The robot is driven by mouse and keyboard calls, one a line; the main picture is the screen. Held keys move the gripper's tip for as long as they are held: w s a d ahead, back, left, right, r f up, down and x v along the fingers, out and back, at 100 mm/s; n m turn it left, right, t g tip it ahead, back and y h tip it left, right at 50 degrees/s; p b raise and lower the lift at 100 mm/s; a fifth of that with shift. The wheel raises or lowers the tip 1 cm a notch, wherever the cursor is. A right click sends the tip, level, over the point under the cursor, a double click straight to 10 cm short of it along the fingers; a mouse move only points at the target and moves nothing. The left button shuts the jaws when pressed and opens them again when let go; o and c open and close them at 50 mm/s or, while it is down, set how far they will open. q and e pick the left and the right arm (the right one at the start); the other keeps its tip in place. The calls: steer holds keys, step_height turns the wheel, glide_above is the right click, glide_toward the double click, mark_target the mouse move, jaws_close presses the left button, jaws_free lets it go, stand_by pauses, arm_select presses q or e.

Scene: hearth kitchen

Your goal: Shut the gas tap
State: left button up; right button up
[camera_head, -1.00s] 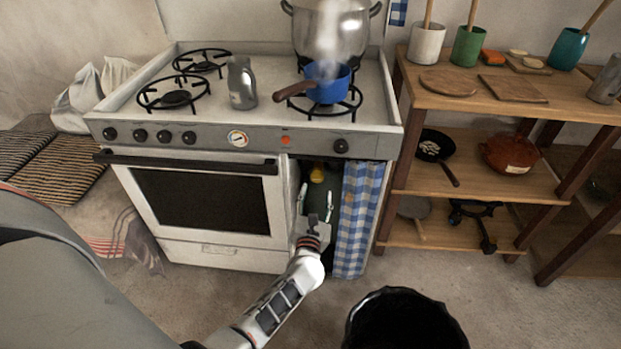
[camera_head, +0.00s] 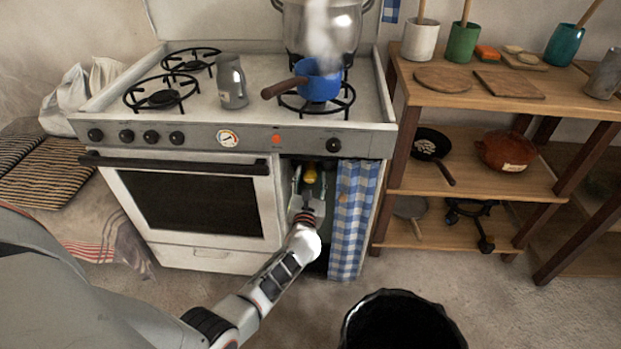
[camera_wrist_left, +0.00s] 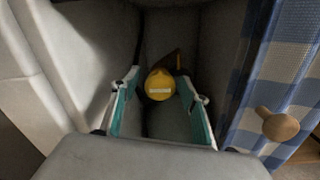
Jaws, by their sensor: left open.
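The gas tap (camera_head: 310,173) shows as a yellow knob inside the open cabinet right of the oven. In the left wrist view it is a round yellow cap (camera_wrist_left: 159,84) with a pale mark across its face. My left gripper (camera_head: 308,192) reaches into the cabinet opening, just below the tap in the head view. In the left wrist view its two green-lined fingers are spread, with the yellow cap between and beyond their tips. I cannot tell whether they touch it. The gas bottle below is mostly hidden by my gripper. My right gripper is out of view.
A blue checked curtain (camera_head: 350,225) hangs close on the right of the opening. The oven door (camera_head: 195,203) is on the left. A blue pan (camera_head: 318,84) and a steaming pot (camera_head: 322,28) stand on the stove. A black bin (camera_head: 402,322) stands in front.

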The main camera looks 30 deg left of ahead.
arm_select(q)
steer(key=c, duration=1.1)
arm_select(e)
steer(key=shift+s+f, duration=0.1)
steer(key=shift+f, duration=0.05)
arm_select(q)
steer(key=shift+m, duration=0.5)
steer(key=m, duration=0.3)
steer(key=shift+m, duration=0.4)
steer(key=m+p, duration=0.1)
steer(key=m, duration=0.3)
steer(key=shift+m, duration=0.3)
steer(key=m, duration=0.4)
steer(key=shift+m+p, duration=0.4)
steer(key=shift+m, duration=1.8)
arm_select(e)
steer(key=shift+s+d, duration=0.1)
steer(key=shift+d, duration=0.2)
